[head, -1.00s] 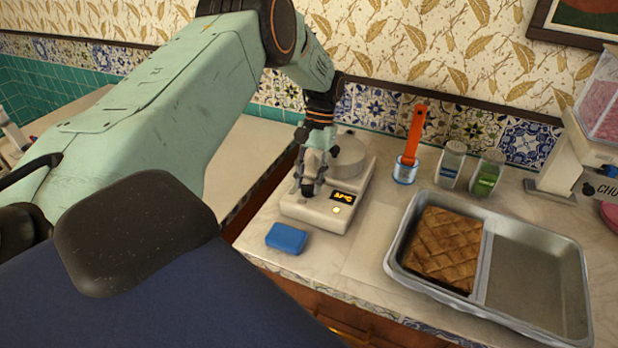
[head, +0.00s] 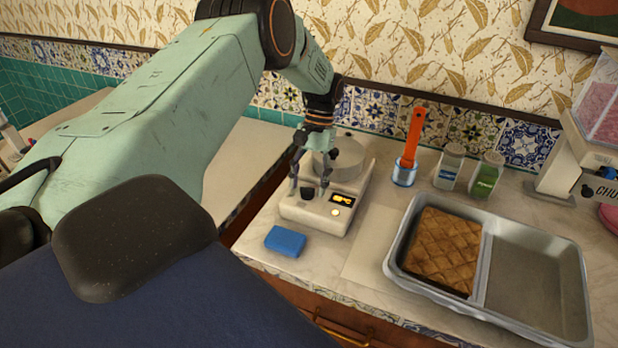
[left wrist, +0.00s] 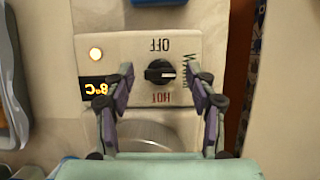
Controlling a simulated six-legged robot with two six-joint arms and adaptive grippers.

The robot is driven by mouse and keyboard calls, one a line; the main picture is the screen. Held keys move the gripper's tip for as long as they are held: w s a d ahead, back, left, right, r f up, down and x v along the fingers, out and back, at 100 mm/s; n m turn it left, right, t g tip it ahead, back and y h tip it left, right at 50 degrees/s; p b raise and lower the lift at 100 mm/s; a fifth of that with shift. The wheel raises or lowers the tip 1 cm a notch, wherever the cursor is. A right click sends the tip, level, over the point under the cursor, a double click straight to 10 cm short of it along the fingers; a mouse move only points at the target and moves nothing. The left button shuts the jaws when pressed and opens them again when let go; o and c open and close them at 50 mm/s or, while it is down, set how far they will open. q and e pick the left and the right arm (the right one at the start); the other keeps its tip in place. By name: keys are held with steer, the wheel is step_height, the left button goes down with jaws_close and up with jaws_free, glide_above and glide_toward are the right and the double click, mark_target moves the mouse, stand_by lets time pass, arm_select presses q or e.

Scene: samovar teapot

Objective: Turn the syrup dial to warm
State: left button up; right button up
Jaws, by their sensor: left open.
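The syrup warmer (head: 322,214) is a pale box on the counter with a round metal top (head: 345,157). Its black syrup dial (left wrist: 160,72) is on the panel; it also shows in the head view (head: 307,193). In the left wrist view, upside down, OFF is above the dial, HOT below, and a partly covered word starting with W at right. The dial's bar lies sideways, its pale mark toward that word. My left gripper (head: 309,191) is open, fingers on either side of the dial, apparently not touching it.
A blue sponge (head: 285,240) lies in front of the warmer. A lit orange display (head: 342,199) and a round light (head: 335,212) are on the panel. An orange-handled tool (head: 413,140), two jars and a metal tray (head: 540,262) with pastry stand to the right.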

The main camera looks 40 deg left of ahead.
arm_select(q)
steer(key=v, duration=1.2)
stand_by(0.3)
